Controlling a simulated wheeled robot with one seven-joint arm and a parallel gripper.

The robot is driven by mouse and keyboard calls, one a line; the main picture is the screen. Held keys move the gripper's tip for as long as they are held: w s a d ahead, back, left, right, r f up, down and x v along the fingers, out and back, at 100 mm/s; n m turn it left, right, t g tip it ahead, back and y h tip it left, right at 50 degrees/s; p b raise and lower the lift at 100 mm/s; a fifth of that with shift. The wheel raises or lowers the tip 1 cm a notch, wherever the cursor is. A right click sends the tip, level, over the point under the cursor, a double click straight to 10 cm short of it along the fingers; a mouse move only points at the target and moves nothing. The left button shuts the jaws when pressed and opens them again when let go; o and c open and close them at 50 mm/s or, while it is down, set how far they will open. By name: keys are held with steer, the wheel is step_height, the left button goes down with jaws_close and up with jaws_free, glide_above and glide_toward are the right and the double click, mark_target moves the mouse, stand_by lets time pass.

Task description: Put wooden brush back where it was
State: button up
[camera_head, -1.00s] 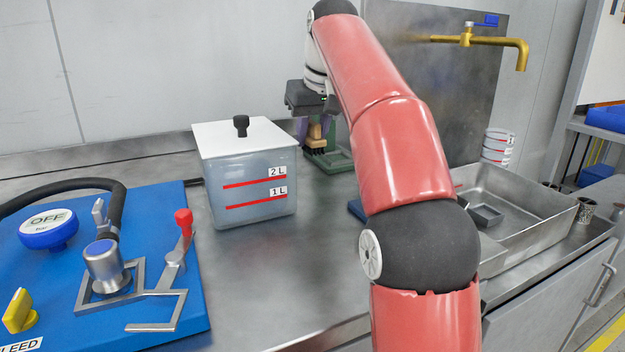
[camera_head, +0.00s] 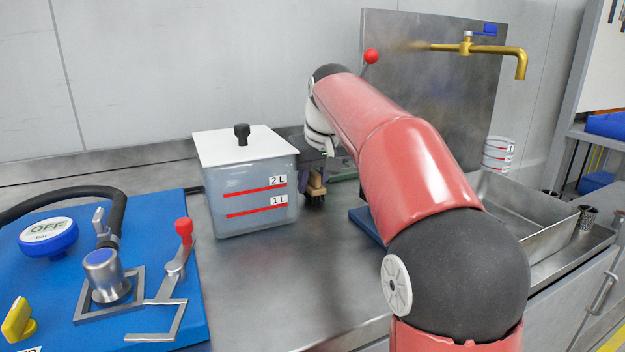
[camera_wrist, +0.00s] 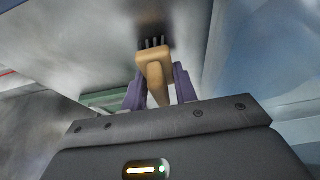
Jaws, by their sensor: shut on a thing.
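The wooden brush (camera_wrist: 155,70) has a tan wooden body and dark bristles. My gripper (camera_wrist: 159,82) is shut on it, with a purple finger on either side. In the head view the brush (camera_head: 316,187) shows just right of the clear tank, bristles low and close to the worktop. I cannot tell whether they touch it.
The clear tank (camera_head: 250,195) with a white lid stands close left of my gripper. A blue panel (camera_head: 150,320) with levers is at the left. A blue object (camera_head: 364,222) lies beneath my arm. A metal sink (camera_head: 530,215) is at the right. The front worktop (camera_head: 265,295) is clear.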

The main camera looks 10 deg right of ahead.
mark_target(316, 171)
steer(key=shift+f, duration=0.25)
steer(key=o, duration=0.9)
steer(key=shift+r, duration=0.15)
steer(key=v, duration=0.7)
steer(key=shift+s+r, duration=0.15)
steer(key=shift+r, duration=0.2)
steer(key=shift+d, duration=0.15)
